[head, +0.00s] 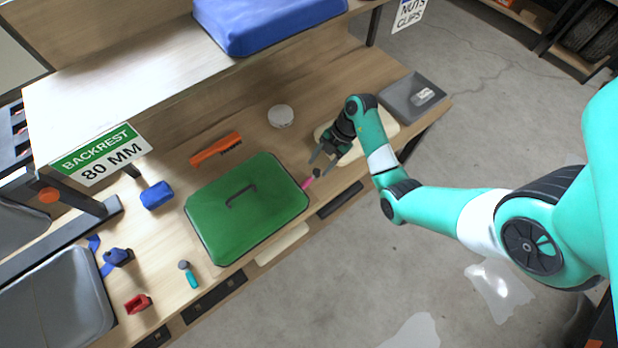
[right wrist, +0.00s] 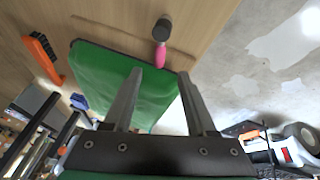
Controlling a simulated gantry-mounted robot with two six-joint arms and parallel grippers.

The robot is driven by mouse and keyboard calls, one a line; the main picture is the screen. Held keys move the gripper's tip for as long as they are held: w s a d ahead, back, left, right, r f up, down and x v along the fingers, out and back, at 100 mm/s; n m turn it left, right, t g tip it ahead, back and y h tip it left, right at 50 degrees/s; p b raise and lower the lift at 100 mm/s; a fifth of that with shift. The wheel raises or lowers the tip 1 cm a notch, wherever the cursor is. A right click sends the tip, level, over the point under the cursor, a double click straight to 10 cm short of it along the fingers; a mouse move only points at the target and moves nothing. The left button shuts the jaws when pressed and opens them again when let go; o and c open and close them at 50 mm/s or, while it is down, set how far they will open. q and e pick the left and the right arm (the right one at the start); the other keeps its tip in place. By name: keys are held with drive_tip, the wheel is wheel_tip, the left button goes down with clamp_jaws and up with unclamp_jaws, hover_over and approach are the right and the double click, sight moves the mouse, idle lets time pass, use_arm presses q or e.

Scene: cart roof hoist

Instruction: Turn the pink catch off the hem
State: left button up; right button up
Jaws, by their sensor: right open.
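The pink catch (head: 308,183) sits at the right edge of the green cover (head: 222,220), with a dark knob at its far end. In the right wrist view the pink catch (right wrist: 160,57) lies just beyond my fingertips, beside the hem of the green cover (right wrist: 105,75). I cannot tell whether it overlaps the hem. My right gripper (head: 321,165) is open and empty, close to the catch. In the right wrist view the catch lines up with the gap between my fingers (right wrist: 160,76). My left gripper is not in view.
An orange brush (head: 214,150), a pale round disc (head: 281,116) and a blue block (head: 157,195) lie around the cover. A cream board (head: 383,130) and a grey tray (head: 412,98) are to the right. A raised shelf (head: 120,85) overhangs the back.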

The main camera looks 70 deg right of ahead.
sight(308, 181)
drive_tip(key=b+x, duration=0.2)
drive_tip(key=x, duration=0.6)
drive_tip(key=shift+f+b, duration=0.2)
drive_tip(key=shift+b, duration=0.15)
clamp_jaws()
idle(0.8)
